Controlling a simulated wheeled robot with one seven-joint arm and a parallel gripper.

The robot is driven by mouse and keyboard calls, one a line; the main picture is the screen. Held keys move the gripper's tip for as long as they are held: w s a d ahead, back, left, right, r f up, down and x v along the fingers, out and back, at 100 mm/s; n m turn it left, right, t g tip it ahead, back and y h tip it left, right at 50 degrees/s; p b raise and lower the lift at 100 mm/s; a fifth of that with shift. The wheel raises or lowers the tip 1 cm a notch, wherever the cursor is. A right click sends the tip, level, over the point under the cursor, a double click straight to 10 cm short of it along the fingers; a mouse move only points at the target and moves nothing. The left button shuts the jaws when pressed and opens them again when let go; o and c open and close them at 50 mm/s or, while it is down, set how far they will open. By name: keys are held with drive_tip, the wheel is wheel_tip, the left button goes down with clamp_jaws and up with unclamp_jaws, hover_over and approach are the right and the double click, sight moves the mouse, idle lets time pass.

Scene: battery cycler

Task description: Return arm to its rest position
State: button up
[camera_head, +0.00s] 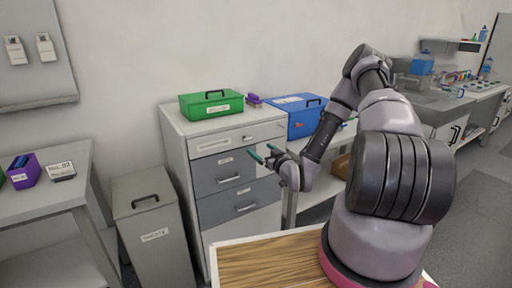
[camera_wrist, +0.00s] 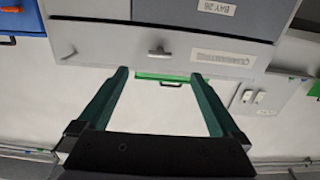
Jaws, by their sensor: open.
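My gripper (camera_head: 264,153) is open and empty in front of the upper drawers of a grey cabinet (camera_head: 180,141). My arm bends up and over from my base, then reaches down and left to the gripper. In the wrist view the two green fingers of my gripper (camera_wrist: 160,88) are spread wide apart with nothing between them. That view looks upside down, with the cabinet front (camera_wrist: 105,45) behind the fingers and a strip of the green box beyond. I cannot tell the exact gap between the fingertips and the drawer fronts.
A green box (camera_head: 211,104) stands on the cabinet and a blue box (camera_head: 297,118) stands to its right. A grey bin (camera_head: 152,235) and a side table (camera_head: 45,202) are at left. A wooden-topped surface (camera_head: 265,262) lies below my arm. Open floor shows at right.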

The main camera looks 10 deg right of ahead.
drive_tip(key=shift+s+d, duration=0.15)
drive_tip(key=shift+s, duration=0.25)
drive_tip(key=w+d+r+g+h, duration=0.2)
drive_tip(key=w+d+r+g, duration=0.15)
drive_tip(key=r, duration=0.55)
drive_tip(key=s+d+r+m+g+h, duration=0.1)
drive_tip(key=s+d+r+g+h, duration=0.15)
drive_tip(key=r, duration=0.35)
drive_tip(key=s+d+r+m+g+h, duration=0.1)
drive_tip(key=s+r, duration=0.2)
drive_tip(key=r, duration=0.4)
drive_tip(key=s+a+r+m+g, duration=0.1)
drive_tip(key=s+r+m, duration=0.1)
drive_tip(key=s+r, duration=0.3)
drive_tip(key=s+a+r+m+g+y, duration=0.1)
drive_tip(key=s+r, duration=0.4)
drive_tip(key=s, duration=0.8)
drive_tip(key=s+a+r+m+g+y, duration=0.1)
drive_tip(key=s+a+r+m, duration=0.2)
drive_tip(key=s, duration=0.7)
wheel_tip(320, 180, up, 2)
drive_tip(key=shift+c, duration=0.3)
